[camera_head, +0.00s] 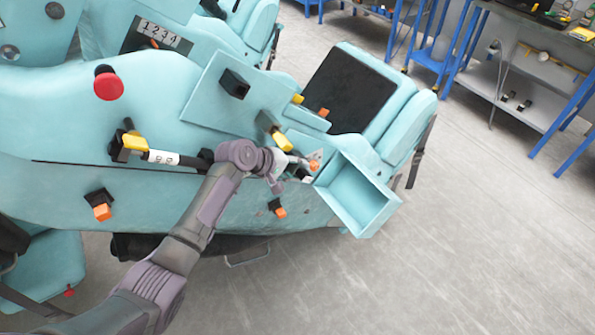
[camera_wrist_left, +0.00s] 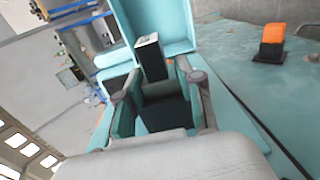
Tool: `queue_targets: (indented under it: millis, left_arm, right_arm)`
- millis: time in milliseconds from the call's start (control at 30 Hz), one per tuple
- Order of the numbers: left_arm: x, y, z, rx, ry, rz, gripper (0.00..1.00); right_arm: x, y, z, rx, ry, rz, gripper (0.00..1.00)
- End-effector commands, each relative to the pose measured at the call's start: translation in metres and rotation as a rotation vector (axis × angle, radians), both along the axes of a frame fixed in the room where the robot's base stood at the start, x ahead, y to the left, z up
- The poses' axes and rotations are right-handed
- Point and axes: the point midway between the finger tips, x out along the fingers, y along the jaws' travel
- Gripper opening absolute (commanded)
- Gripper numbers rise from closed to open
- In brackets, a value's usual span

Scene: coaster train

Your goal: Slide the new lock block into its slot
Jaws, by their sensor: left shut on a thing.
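My left gripper (camera_head: 288,175) is at the side of the teal train car, next to the open teal box. In the left wrist view its fingers (camera_wrist_left: 156,90) are on either side of a dark block (camera_wrist_left: 165,115), which I take to be the lock block, and are shut on it. A black bar with a silver face (camera_wrist_left: 152,57) stands out beyond it towards the box. In the head view the gripper mostly hides the held block. I cannot tell whether the block is inside its slot. My right gripper is not in view.
The open teal box (camera_head: 367,203) sticks out at the car's right end; its wall also shows in the left wrist view (camera_wrist_left: 168,20). Orange-tipped black latches (camera_head: 101,212) and a yellow handle (camera_head: 134,141) jut from the car. The floor to the right is clear.

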Motion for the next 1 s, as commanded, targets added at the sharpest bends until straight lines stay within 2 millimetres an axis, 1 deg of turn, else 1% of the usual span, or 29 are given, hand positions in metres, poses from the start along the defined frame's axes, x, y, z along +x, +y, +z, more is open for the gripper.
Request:
queue_targets:
  millis: [67,100,233,633,733,867,1000]
  left_arm:
    - [0.003,0.002,0.001,0.000,-0.004,0.004,0.00]
    - [0.003,0.002,0.001,0.000,-0.004,0.004,0.43]
    - [0.003,0.002,0.001,0.001,-0.005,0.004,0.65]
    - [0.002,0.004,-0.001,0.006,-0.001,0.006,0.66]
    - [0.001,0.007,0.001,0.006,-0.002,0.006,0.66]
    - [-0.006,0.015,0.013,0.004,-0.004,0.005,0.66]
    - [-0.019,0.033,0.033,0.004,-0.006,0.005,0.66]
  right_arm:
    - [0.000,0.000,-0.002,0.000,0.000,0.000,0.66]
    - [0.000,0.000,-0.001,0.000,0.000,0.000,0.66]
    - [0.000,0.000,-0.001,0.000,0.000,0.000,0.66]
    - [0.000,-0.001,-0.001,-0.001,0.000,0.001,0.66]
    - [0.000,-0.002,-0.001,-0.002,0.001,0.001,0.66]
    - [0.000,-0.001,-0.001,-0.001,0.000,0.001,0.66]
    - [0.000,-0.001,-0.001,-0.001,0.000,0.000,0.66]
